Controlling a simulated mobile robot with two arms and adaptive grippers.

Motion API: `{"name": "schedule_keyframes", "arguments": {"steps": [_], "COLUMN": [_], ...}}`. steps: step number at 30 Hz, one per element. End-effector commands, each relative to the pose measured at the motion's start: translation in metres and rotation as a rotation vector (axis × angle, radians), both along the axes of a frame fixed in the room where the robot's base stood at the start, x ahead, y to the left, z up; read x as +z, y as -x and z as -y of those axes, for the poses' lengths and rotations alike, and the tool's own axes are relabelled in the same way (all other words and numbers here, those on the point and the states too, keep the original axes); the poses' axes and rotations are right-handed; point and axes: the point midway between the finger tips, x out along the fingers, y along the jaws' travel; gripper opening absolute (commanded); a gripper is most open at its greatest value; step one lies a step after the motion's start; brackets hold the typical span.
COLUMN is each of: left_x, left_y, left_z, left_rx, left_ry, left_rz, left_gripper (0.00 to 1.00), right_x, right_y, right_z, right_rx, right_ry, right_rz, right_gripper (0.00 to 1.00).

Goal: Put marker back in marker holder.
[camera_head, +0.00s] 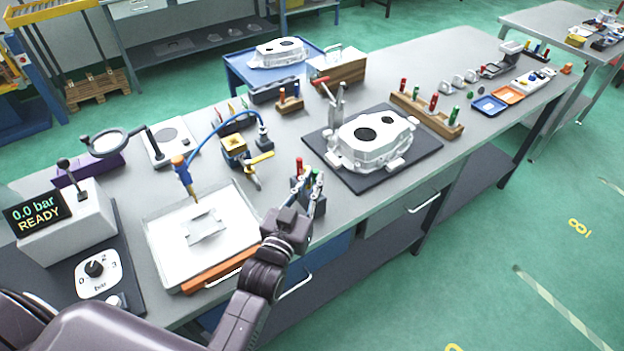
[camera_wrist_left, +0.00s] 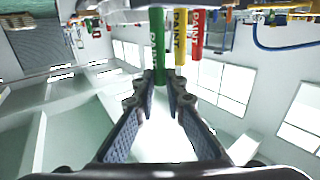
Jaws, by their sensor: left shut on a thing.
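My left gripper (camera_head: 311,183) is at the front edge of the workbench, pointing up and away. In the left wrist view its fingers (camera_wrist_left: 160,82) are shut on the lower end, as pictured, of a green paint marker (camera_wrist_left: 158,45). A yellow marker (camera_wrist_left: 180,38) and a red marker (camera_wrist_left: 198,35) stand side by side close to the green one. In the head view the red marker (camera_head: 299,165) shows beside my fingers. The marker holder is mostly hidden behind my gripper, and I cannot tell whether the green marker touches it. My right gripper is not in view.
A white tray (camera_head: 160,240) with a metal part lies left of my gripper. A casting (camera_head: 370,140) sits on a dark mat (camera_head: 425,150) to the right. A blue hose tool (camera_head: 182,170) and a yellow-handled valve (camera_head: 236,150) stand behind.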

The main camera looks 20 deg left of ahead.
Motion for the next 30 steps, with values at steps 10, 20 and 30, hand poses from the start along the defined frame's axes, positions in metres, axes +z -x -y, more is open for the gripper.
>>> {"name": "schedule_keyframes", "arguments": {"steps": [10, 20, 30], "left_x": [-0.010, -0.018, -0.017], "left_y": [0.000, 0.000, 0.000], "left_z": [0.000, 0.000, 0.000], "left_rx": [0.000, 0.000, 0.000], "left_ry": [0.000, 0.000, 0.000], "left_rz": [-0.001, -0.001, 0.000], "left_gripper": [0.00, 0.00, 0.31], "right_x": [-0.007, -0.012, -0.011], "right_y": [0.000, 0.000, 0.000], "right_z": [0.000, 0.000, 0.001], "right_rx": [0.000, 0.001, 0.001], "right_ry": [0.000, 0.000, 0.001], "right_rz": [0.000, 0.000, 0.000], "right_gripper": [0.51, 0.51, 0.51]}}
